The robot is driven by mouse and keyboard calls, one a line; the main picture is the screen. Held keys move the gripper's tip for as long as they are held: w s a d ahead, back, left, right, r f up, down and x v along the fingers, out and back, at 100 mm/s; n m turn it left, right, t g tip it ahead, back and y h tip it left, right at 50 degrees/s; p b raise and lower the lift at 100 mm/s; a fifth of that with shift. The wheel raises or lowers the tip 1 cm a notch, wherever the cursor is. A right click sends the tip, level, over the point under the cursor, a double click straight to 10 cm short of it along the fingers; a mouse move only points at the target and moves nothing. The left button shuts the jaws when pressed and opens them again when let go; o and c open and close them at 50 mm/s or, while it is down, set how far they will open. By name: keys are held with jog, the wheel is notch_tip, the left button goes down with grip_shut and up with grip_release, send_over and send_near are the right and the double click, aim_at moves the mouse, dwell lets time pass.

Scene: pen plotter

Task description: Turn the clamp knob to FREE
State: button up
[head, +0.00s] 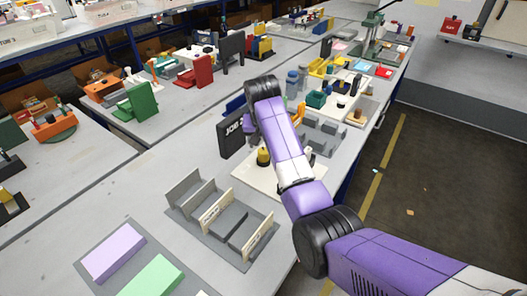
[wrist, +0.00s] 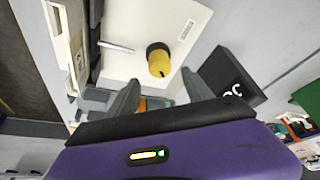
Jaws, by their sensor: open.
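The clamp knob (wrist: 159,62), a short yellow cylinder with a black end, stands on a white plate (wrist: 177,22) in the wrist view. The same knob (head: 263,157) shows in the head view, just left of my purple arm. A thin silver rod (wrist: 115,46) is left of it in the wrist view. My gripper (wrist: 160,86) is open and empty. Its two grey fingers are spread either side of the knob's picture position, with the knob beyond the tips and apart from them. I cannot read any FREE marking. In the head view my arm hides most of the gripper.
A dark block with white lettering (wrist: 228,80) stands close to the right finger; it also shows in the head view (head: 231,136). Grey upright plates (head: 190,190) and purple and green blocks (head: 113,250) lie nearer on the bench. More fixtures stand behind.

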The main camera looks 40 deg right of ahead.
aim_at(264, 151)
jog(key=x, duration=0.7)
jog(key=shift+r, duration=0.1)
grip_shut()
